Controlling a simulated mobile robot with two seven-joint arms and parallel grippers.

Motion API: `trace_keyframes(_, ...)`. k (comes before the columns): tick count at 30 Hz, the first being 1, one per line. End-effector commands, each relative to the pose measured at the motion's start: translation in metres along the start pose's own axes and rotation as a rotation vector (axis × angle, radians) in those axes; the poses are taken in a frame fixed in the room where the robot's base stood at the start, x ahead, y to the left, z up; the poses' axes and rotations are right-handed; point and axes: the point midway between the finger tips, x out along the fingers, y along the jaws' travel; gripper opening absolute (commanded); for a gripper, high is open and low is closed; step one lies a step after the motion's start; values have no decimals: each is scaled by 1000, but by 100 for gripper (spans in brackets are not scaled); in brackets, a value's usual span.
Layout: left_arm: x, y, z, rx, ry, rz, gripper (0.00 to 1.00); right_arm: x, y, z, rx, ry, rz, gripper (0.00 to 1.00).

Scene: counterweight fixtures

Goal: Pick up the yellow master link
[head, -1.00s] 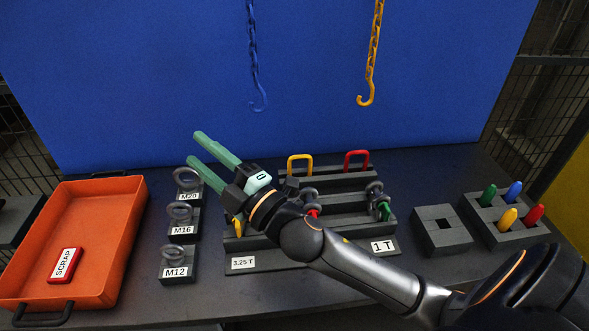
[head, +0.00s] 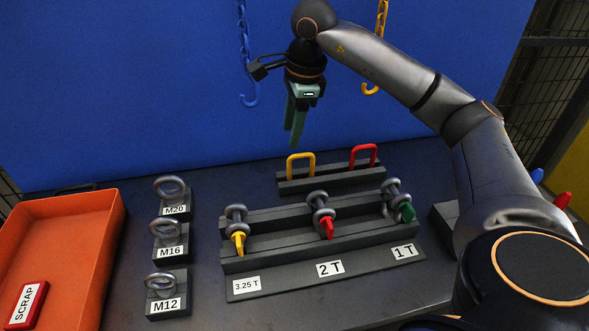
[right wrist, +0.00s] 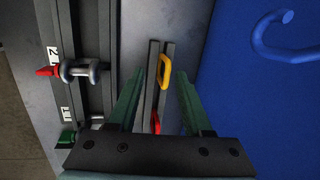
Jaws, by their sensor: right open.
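The yellow master link (head: 301,164) stands upright in the dark slotted rack (head: 335,179) at the back of the table, left of a red link (head: 363,155). In the right wrist view the yellow master link (right wrist: 164,71) lies between and beyond the fingertips. My right gripper (head: 294,138) points down above and slightly left of the yellow link in the head view. Its green fingers (right wrist: 156,95) are apart with nothing between them. The left gripper does not show.
A shackle stand (head: 300,275) labelled 3.25 T, 2 T and 1 T is in front of the rack. Eye bolts on blocks (head: 168,253) and an orange scrap tray (head: 85,240) stand left. Blue (head: 243,60) and yellow (head: 382,25) chains hang behind.

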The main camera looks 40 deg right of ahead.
Motion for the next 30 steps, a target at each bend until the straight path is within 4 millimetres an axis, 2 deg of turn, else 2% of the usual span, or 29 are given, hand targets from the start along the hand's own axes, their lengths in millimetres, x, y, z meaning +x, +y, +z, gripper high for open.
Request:
trace_keyframes(1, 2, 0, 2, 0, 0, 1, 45, -5, -4, -16, 19, 46, -9, 50)
trace_keyframes(3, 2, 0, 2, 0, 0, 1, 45, -10, -5, -30, 34, 93, -11, 50)
trace_keyframes(6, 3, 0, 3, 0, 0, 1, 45, -5, -6, -40, 43, 122, -10, 50)
trace_keyframes(15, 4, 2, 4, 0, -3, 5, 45, 46, -7, -46, 43, 123, -8, 50)
trace_keyframes(23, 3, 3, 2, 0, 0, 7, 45, 66, -9, -46, 43, 120, -8, 50)
trace_keyframes(30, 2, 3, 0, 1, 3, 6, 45, 102, -14, -48, 42, 121, -7, 50)
